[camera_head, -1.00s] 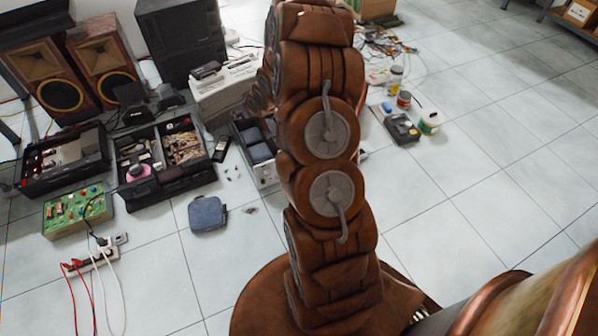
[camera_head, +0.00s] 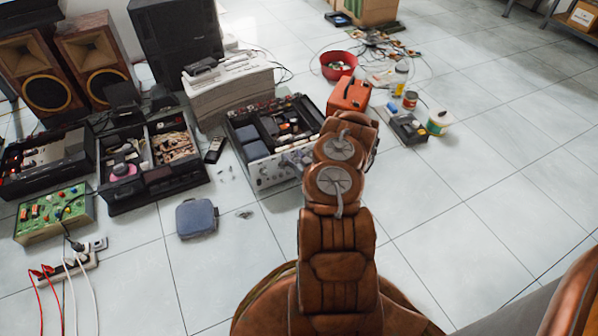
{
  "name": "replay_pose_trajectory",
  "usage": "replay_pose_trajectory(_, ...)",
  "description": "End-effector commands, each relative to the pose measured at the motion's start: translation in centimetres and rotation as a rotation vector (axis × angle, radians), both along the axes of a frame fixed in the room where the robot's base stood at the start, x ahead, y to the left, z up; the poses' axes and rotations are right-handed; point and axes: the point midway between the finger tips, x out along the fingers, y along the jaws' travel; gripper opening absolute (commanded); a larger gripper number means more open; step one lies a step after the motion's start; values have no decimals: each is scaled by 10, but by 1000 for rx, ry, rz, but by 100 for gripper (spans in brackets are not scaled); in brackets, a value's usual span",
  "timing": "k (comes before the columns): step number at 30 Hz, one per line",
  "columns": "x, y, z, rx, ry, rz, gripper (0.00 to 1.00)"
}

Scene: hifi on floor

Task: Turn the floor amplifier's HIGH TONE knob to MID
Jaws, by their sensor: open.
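The floor amplifier, a silver-fronted unit with an open top (camera_head: 262,174), stands on the tiles at the centre. Its front panel faces the near side and carries several small knobs. The knob labels and the HIGH TONE pointer are too small to read. My brown arm rises from the bottom centre and covers the panel's right end. My gripper (camera_head: 294,159), a small grey shape partly hidden by the arm, is open close to the right part of the panel. I cannot tell whether it touches a knob.
Open black units (camera_head: 155,160), a green circuit board (camera_head: 54,212) and speakers (camera_head: 95,60) stand left. A blue-grey pouch (camera_head: 196,217) lies in front. An orange case (camera_head: 349,95) and a red bowl (camera_head: 338,65) are behind the arm. Floor at right is clear.

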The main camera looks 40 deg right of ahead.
Motion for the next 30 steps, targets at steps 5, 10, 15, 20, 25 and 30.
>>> replay_pose_trajectory(5,-39,-7,-53,5,-93,-45,58)
replay_pose_trajectory(10,-62,-8,-72,3,-152,-68,58)
replay_pose_trajectory(15,-67,-10,-76,0,-176,-75,58)
replay_pose_trajectory(20,-52,-14,-78,-1,-178,-73,58)
replay_pose_trajectory(25,-28,-22,-79,-1,-177,-73,58)
replay_pose_trajectory(30,-8,-30,-77,-1,-179,-74,58)
